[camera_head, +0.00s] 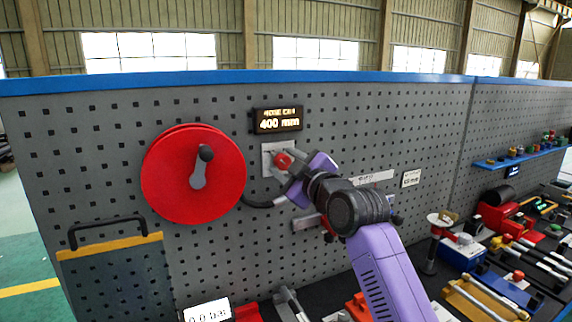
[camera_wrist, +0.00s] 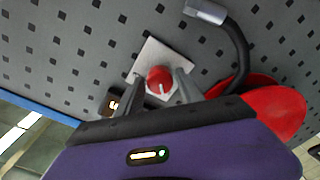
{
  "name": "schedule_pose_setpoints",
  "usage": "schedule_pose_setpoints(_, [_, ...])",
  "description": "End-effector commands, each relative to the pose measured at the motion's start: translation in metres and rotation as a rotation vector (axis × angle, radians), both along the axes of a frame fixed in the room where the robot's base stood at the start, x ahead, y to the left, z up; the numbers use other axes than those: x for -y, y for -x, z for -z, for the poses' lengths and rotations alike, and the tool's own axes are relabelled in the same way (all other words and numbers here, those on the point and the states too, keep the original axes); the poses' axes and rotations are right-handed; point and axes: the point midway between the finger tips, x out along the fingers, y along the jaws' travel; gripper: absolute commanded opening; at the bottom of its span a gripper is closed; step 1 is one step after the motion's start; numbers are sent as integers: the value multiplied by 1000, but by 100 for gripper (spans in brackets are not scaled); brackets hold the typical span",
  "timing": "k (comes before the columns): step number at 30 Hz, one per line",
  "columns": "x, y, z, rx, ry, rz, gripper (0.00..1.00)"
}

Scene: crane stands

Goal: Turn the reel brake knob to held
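The reel brake knob (camera_head: 283,161) is a small red round knob on a pale square plate (camera_head: 268,158), fixed to the grey pegboard right of the red reel. In the wrist view the knob (camera_wrist: 159,75) shows a white pointer line toward the picture's bottom. My gripper (camera_wrist: 159,80) is open, with one grey finger on either side of the knob. Small gaps seem to show between fingers and knob, and I cannot tell whether either touches. In the head view my gripper (camera_head: 293,167) partly covers the plate. No marks on the plate are readable.
The red reel (camera_head: 170,190) with a grey crank (camera_head: 199,172) is left of the knob. A black hose (camera_wrist: 241,50) with a metal end passes close by. A display (camera_head: 278,120) above reads 400 mm. Tools crowd the bench at right.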

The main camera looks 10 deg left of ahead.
Motion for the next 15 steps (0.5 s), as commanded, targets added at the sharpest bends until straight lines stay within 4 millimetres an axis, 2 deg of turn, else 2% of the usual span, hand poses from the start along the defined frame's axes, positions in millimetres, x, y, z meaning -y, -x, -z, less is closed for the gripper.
schedule_pose_setpoints(1, [0, 0, 0, 0, 0, 0, 32])
schedule_pose_setpoints(6, [0, 0, 0, 0, 0, 0, 0])
schedule_pose_setpoints(15, [0, 0, 1, -17, -25, -1, 0])
